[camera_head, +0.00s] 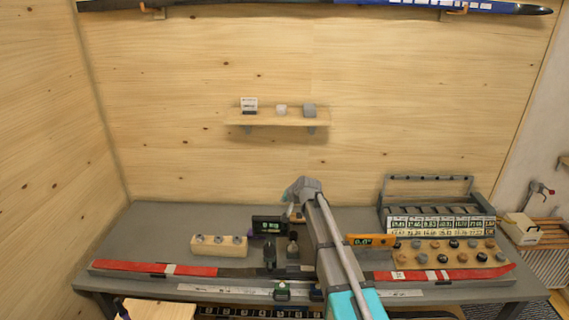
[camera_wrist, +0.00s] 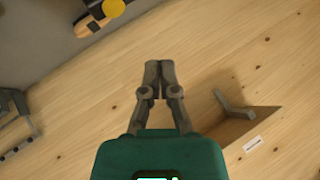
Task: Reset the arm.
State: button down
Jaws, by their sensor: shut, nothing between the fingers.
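My arm rises from the front of the bench in the head view and reaches over its middle. My gripper (camera_wrist: 159,72) shows in the wrist view with its two fingers together and nothing between them. Behind it in that view is the wooden wall, with the small shelf (camera_wrist: 240,128) seen from below at the lower right. In the head view the gripper's fingers are mostly hidden behind my own wrist.
The grey bench (camera_head: 160,225) carries a red ski (camera_head: 140,267) along its front. A wooden block with round pieces (camera_head: 218,246), a small dark display (camera_head: 270,226), an orange-handled tool (camera_head: 357,240) and a rack of labelled boxes (camera_head: 440,226) stand behind it. The wall shelf (camera_head: 277,121) holds small items.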

jog(key=s+d+f+g+h+b, duration=0.1)
jog(key=s+d+f, duration=0.4)
jog(key=s, duration=0.6)
jog(key=s+d+f+n+g+h+b, duration=0.1)
jog(key=s+d+f+g+b, duration=0.3)
jog(key=s, duration=0.8)
jog(key=s+d+f+n+g+h+b, duration=0.1)
jog(key=s+d+f+g+h+b, duration=0.1)
jog(key=s+d, duration=0.6)
jog(key=s+f+h+b, duration=0.1)
jog(key=s+f+b, duration=0.1)
jog(key=s+f, duration=0.1)
jog(key=shift+s+d+f+g, duration=0.15)
jog(key=shift+s+f+g, duration=0.15)
jog(key=shift+s+f, duration=0.1)
